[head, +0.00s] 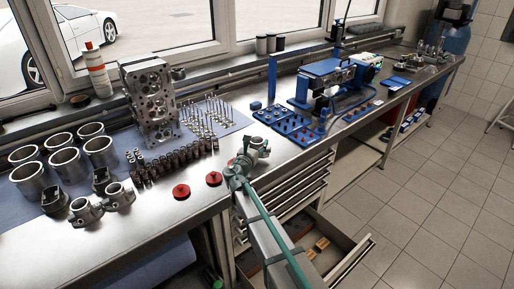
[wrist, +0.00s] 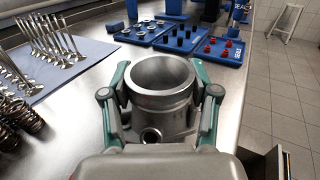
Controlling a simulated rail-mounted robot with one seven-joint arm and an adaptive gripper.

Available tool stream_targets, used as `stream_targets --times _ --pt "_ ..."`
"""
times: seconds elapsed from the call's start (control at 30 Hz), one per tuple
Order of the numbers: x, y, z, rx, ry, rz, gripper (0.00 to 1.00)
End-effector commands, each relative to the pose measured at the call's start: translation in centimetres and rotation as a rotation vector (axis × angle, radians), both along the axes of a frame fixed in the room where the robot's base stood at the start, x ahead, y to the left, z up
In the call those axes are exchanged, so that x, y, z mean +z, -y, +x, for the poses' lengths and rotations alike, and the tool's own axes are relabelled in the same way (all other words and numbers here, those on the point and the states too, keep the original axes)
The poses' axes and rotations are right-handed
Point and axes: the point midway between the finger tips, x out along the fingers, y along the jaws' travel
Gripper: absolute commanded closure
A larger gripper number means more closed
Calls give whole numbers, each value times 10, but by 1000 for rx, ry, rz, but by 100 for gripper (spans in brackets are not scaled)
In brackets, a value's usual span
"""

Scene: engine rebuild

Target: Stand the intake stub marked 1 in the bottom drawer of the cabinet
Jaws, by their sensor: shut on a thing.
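My gripper (head: 244,163) is shut on a grey metal intake stub (head: 258,145), held up near the front edge of the bench. The stub also shows in the wrist view (wrist: 163,98), round open mouth up and roughly upright, with a teal-and-grey finger on each side. I cannot read a mark on it. The cabinet (head: 309,185) is under the bench, below and right of my gripper. Its bottom drawer (head: 352,258) is pulled open, with brown and orange things inside. My arm hides part of the drawer.
Two similar stubs (head: 86,210) stand at the bench's left front, beside several cylinder liners (head: 65,165). Red caps (head: 182,191) lie left of my gripper. Valves (head: 208,115) and blue trays (head: 299,128) stand behind. The tiled floor (head: 425,215) on the right is clear.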

Motion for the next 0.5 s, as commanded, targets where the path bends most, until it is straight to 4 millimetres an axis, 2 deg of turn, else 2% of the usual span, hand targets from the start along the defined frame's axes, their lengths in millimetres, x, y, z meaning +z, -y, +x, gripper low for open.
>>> stream_targets --times 0.2,0.5 --pt "-22 0 -1 -1 -2 -2 89" --pt "-25 0 -1 -1 1 0 89"
